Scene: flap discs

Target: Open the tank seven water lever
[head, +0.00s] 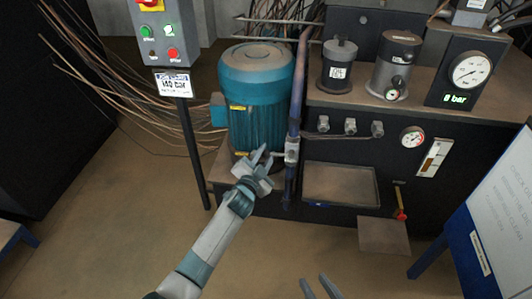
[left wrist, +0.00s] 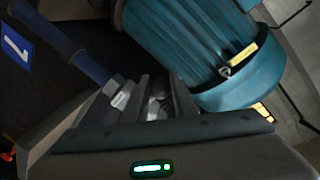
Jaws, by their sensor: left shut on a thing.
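A blue water pipe (head: 297,100) runs down beside the teal motor, with a pale valve fitting (head: 291,152) low on it. My left gripper (head: 265,157) is at the left of this fitting, in front of the motor's foot. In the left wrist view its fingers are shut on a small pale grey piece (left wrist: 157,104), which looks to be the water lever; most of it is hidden. The blue pipe (left wrist: 88,66) and fitting (left wrist: 122,95) lie just left of the fingers there. My right gripper (head: 320,288) shows only its fingertips, apart and empty, at the bottom edge.
The teal motor (head: 257,90) stands close behind my left gripper. A control box (head: 163,30) on a post is at left. The black bench carries two canisters, a gauge (head: 470,70) and an open tray (head: 340,183). A white board (head: 505,205) stands at right. The floor in front is clear.

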